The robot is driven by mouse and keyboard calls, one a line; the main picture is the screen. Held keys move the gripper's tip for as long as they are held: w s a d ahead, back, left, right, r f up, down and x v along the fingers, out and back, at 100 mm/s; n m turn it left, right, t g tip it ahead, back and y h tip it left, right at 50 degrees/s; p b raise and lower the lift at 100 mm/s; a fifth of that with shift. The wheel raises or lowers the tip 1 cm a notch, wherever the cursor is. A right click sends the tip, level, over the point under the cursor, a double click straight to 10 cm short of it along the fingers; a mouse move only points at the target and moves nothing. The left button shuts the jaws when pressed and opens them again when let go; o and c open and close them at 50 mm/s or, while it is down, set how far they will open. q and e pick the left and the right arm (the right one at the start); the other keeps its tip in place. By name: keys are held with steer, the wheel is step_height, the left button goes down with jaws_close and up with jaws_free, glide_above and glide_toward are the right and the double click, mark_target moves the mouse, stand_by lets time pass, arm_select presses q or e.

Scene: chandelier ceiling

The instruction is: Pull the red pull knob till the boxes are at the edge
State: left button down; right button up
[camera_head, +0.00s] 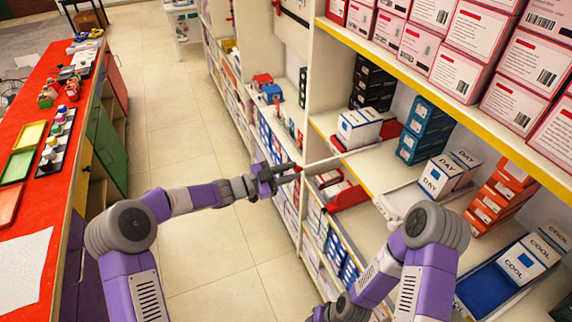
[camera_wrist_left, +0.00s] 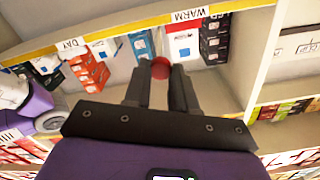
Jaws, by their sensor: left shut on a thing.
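The red pull knob (camera_head: 298,169) is at the near end of a thin white rod (camera_head: 325,160) that runs back to the shelf. My left gripper (camera_head: 280,174) is at the shelf front with its fingers closed on the knob. In the left wrist view the red knob (camera_wrist_left: 161,68) sits between the fingertips (camera_wrist_left: 160,75). White boxes with blue marks (camera_head: 358,128) stand at the rod's far end, set back from the shelf's front edge (camera_head: 345,160).
Black boxes (camera_head: 372,84) and teal boxes (camera_head: 425,130) stand beside the white ones. DAY boxes (camera_head: 440,175), orange boxes (camera_head: 497,195) and COOL boxes (camera_head: 525,258) line the shelf to the right. A red counter (camera_head: 32,240) is at left, with clear floor (camera_head: 180,140) between.

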arm_select(q)
steer(key=shift+s+a, duration=0.15)
steer(key=shift+a, duration=0.15)
steer(key=c, duration=0.9)
jaws_free()
steer(key=v, duration=0.7)
steer(key=shift+s+a+b, duration=0.1)
steer(key=shift+a+b, duration=0.25)
